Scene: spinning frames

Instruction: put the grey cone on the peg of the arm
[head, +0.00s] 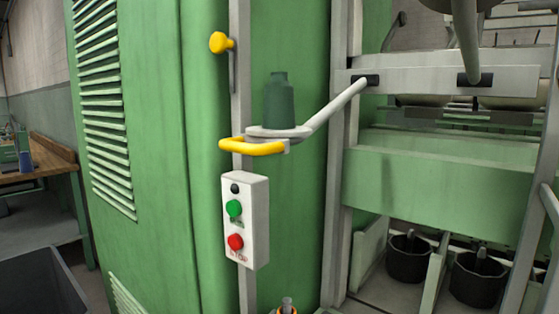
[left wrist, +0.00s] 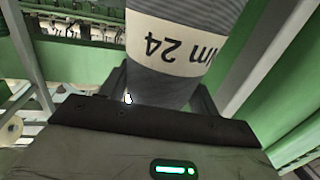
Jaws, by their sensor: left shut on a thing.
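The grey cone (left wrist: 170,78) fills the upper middle of the left wrist view. It has fine grey winding and a white band with "Nm 24" on it. My left gripper (left wrist: 162,98) is shut on it, with a finger on each side. The cone's far end is cut off by the frame. Neither gripper shows in the head view.
A green cabinet (head: 155,170) and a grey post with a yellow knob (head: 218,42) stand at the left. A button box (head: 246,220) hangs below the plate. The frame (head: 440,180) is at the right, with dark pots (head: 408,262) below. A small orange-ringed part (head: 287,308) shows at the bottom edge.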

